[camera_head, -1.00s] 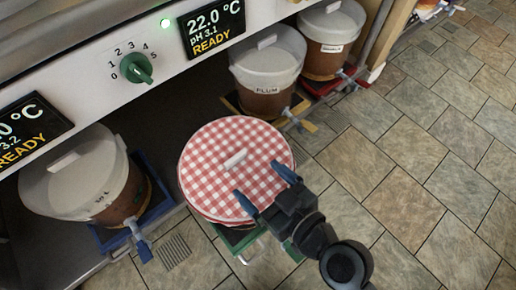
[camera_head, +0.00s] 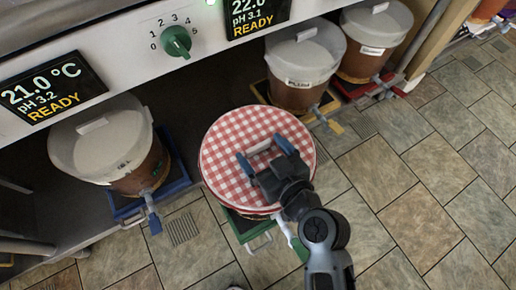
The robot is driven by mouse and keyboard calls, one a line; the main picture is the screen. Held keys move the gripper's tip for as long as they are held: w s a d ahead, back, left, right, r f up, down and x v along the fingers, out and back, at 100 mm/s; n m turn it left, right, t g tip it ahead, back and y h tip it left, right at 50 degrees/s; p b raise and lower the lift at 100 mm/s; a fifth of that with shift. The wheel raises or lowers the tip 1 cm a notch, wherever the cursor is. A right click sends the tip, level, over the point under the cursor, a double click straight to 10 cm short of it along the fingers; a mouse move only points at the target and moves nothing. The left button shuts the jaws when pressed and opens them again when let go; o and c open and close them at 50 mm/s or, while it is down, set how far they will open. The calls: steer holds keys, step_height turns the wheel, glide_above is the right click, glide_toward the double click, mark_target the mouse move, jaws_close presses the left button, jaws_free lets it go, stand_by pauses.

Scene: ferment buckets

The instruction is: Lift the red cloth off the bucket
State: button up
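The red and white checked cloth (camera_head: 235,130) lies over the top of a bucket in the middle of the view. A pale handle (camera_head: 259,147) shows at the cloth's centre. The bucket beneath is almost wholly hidden; it stands on a green tray (camera_head: 241,226) with a pale tap (camera_head: 283,229) at its front. My gripper (camera_head: 262,157) reaches over the cloth from the lower right. Its two blue fingers are spread apart, one on each side of the handle's near part. I cannot tell whether they touch the cloth.
A lidded bucket (camera_head: 101,139) on a blue tray (camera_head: 181,181) stands left. The plum bucket (camera_head: 304,65) and another lidded bucket (camera_head: 373,40) stand behind right. A panel with a green knob (camera_head: 176,41) overhangs the back. Tiled floor at right is clear.

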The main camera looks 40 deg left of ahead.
steer(key=c, duration=1.1)
steer(key=shift+o, duration=0.2)
